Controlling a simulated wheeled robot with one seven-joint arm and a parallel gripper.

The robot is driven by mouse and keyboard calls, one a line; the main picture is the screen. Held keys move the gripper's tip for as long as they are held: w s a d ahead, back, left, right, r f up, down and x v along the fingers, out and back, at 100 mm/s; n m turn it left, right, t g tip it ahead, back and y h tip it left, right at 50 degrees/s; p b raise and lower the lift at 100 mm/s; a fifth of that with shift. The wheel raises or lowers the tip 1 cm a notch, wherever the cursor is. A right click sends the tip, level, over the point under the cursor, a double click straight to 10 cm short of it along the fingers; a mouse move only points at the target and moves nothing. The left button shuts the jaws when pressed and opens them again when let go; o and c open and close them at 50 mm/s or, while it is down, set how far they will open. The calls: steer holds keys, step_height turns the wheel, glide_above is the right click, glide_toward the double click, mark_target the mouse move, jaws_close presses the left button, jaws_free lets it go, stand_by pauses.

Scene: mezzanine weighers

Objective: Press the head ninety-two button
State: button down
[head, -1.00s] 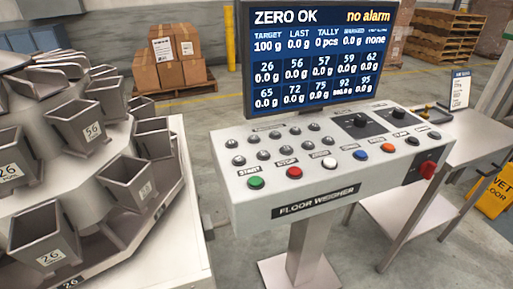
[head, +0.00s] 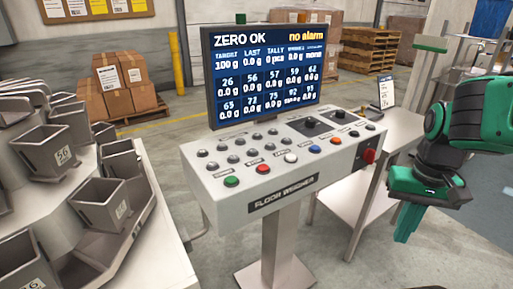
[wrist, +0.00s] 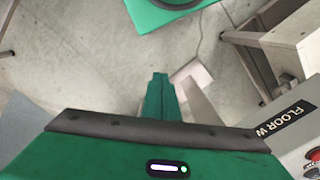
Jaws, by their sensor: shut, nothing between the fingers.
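The floor weigher's control panel (head: 215,196) stands in the middle of the head view. The screen (head: 262,75) above reads "ZERO OK" and "no alarm" and lists several heads, 92 apparently in the lower row. My green gripper (head: 408,225) hangs fingers down to the right of the panel, clear of it. In the wrist view its fingertips (wrist: 159,80) are together and empty above the floor.
A row of coloured buttons, with green (head: 231,181) and red (head: 263,168), lines the panel's front. A red knob (head: 369,156) sticks out at its right end. A side table (head: 340,195) stands behind. The weigher's buckets (head: 100,203) crowd the left.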

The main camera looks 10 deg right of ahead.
steer(key=w+a+r+n+t+h, duration=0.1)
steer(key=w+r+n, duration=0.15)
steer(key=w, duration=0.55)
steer(key=w+r+n+t+h, duration=0.1)
steer(key=w+r+h, duration=0.15)
steer(key=w, duration=0.55)
step_height(320, 180, up, 11)
steer(key=n+t+h, duration=0.1)
steer(key=n+t, duration=0.5)
glide_above(269, 146)
steer(key=shift+w+f, duration=0.15)
steer(key=shift+f, duration=0.05)
steer(key=shift+f, duration=0.1)
steer(key=shift+f, duration=4.3)
steer(key=shift+f, duration=0.15)
